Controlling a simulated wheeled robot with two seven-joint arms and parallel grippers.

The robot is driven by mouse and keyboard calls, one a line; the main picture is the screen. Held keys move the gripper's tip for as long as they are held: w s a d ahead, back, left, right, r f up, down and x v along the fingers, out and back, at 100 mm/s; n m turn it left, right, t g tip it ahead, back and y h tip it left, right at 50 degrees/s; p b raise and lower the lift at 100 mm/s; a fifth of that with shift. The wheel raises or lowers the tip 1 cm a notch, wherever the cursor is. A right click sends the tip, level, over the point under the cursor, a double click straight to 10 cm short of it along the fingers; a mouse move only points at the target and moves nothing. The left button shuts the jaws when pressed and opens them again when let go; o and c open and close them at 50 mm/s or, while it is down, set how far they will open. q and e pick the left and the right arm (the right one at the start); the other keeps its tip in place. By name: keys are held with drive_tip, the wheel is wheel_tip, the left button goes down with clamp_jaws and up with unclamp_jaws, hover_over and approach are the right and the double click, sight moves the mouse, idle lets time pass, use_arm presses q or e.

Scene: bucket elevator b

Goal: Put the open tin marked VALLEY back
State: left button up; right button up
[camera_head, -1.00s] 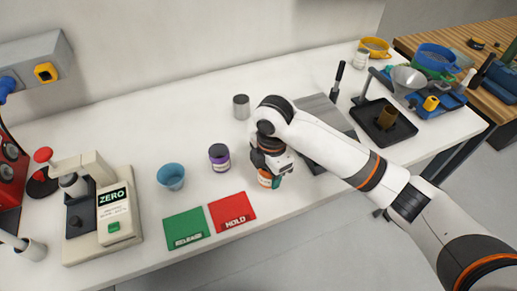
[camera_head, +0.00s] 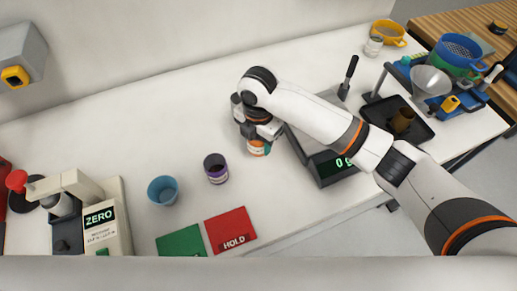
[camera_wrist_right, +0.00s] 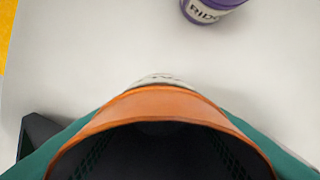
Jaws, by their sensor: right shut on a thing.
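My right gripper (camera_head: 260,137) is shut on an orange tin (camera_head: 257,149), just right of the purple tin and left of the scale. In the right wrist view the orange tin (camera_wrist_right: 160,103) fills the bottom, its top open and its inside dark, with green finger pads on both sides. Its white label is mostly hidden, so I cannot read its name. I cannot tell whether its base touches the table. A purple tin (camera_head: 216,169) stands apart from it; its label starts "RIDG" in the right wrist view (camera_wrist_right: 212,10). My left gripper is not in view.
A blue cup (camera_head: 163,191), a red HOLD card (camera_head: 230,231) and a green card (camera_head: 182,242) lie left and in front. A scale (camera_head: 333,168) sits right, under my arm. The table's back left is clear.

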sight(258, 160)
drive_tip(key=shift+f, duration=1.05)
wheel_tip(258, 160, down, 3)
drive_tip(key=shift+f+p, duration=0.1)
drive_tip(key=shift+p, duration=0.35)
drive_tip(key=shift+f, duration=0.4)
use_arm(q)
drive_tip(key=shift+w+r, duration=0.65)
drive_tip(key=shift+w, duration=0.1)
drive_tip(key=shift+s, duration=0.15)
use_arm(e)
drive_tip(key=shift+f, duration=0.1)
drive_tip(key=o, duration=1.5)
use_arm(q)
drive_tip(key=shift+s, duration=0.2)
